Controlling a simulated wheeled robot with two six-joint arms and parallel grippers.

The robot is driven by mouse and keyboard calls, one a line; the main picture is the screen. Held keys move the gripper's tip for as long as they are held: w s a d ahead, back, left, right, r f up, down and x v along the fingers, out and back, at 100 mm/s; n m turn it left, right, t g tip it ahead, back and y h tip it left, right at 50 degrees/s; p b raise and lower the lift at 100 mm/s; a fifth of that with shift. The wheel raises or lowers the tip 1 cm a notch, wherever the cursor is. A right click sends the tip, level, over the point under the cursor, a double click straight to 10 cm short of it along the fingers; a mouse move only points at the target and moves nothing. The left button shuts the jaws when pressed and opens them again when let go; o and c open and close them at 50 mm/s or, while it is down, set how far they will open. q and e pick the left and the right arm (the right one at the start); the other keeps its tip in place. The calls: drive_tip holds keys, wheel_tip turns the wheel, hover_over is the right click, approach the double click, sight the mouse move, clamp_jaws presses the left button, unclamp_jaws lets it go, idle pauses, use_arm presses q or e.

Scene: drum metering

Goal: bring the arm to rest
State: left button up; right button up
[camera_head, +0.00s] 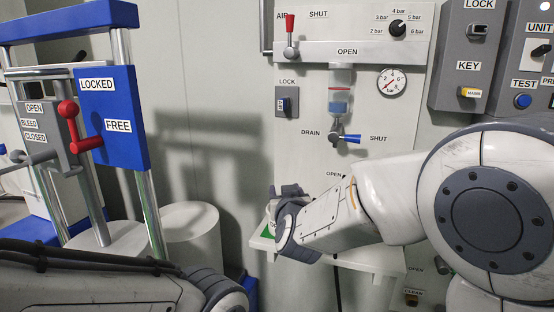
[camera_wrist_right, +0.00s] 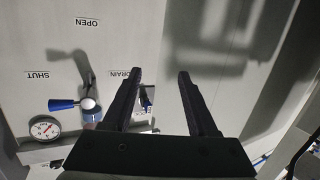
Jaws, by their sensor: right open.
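My right arm reaches in from the right in the head view, and its gripper (camera_head: 290,192) hangs in front of the wall panel, low and left of the drain valve. In the right wrist view my right gripper (camera_wrist_right: 157,72) has its two dark fingers spread apart with nothing between them. The drain valve's blue handle (camera_head: 349,138) points sideways towards the SHUT label; it also shows in the right wrist view (camera_wrist_right: 62,104), where the picture is upside down. The left arm lies across the lower left of the head view, and its gripper is outside the frame.
A white shelf (camera_head: 368,263) is below my right forearm. A blue frame with a red-knobbed lever (camera_head: 68,112) and a white cylinder (camera_head: 192,235) stand at the left. A red-handled lever (camera_head: 290,32), a gauge (camera_head: 391,82) and a key box (camera_head: 472,65) are on the wall.

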drive_tip(key=s+d+f+g, duration=0.4)
drive_tip(key=f, duration=0.3)
drive_tip(key=s+d+f+g, duration=0.3)
drive_tip(key=s+d+f, duration=0.1)
drive_tip(key=s+f, duration=0.15)
drive_tip(key=s+d+f+m+g+h, duration=0.1)
drive_tip(key=s+d+f+g, duration=0.25)
drive_tip(key=s, duration=0.35)
drive_tip(key=s+d+f+g, duration=0.3)
drive_tip(key=s+d+f, duration=0.2)
drive_tip(key=s, duration=0.2)
drive_tip(key=s+a+r+n+g, duration=0.1)
drive_tip(key=s+a+r+n, duration=0.25)
drive_tip(key=s+a, duration=0.35)
drive_tip(key=s+a+r+n+g, duration=0.2)
drive_tip(key=s+a+n, duration=0.2)
drive_tip(key=s+a, duration=0.3)
wheel_tip(320, 180, up, 17)
drive_tip(key=p, duration=1.6)
drive_tip(key=shift+d+m+y+p, duration=0.15)
drive_tip(key=shift+m+y+p, duration=0.2)
drive_tip(key=shift+y, duration=0.05)
